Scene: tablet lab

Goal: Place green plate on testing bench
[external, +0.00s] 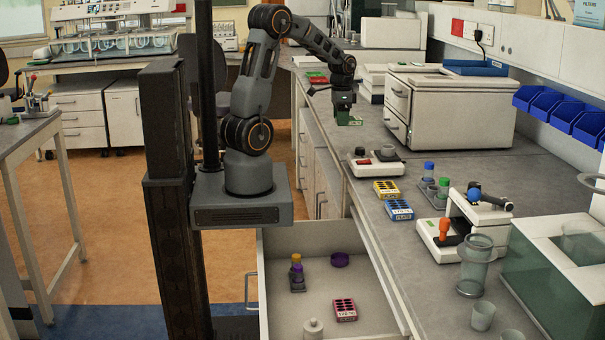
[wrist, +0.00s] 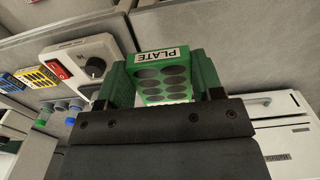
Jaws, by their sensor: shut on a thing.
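The green plate (wrist: 165,80) has dark round wells and a "PLATE" label. In the wrist view it sits between the two green fingers of my gripper (wrist: 160,88), which is shut on it. In the external view my gripper (external: 343,105) is over the grey bench (external: 381,129), left of the white oven-like machine. The green plate (external: 350,120) shows just below the fingers there. I cannot tell whether it touches the bench top.
A yellow plate (external: 387,188) and a blue plate (external: 398,209) lie nearer on the bench. The white machine (external: 455,108) is to the right. A drawer (external: 300,240) with a pink plate (external: 345,309) is open below.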

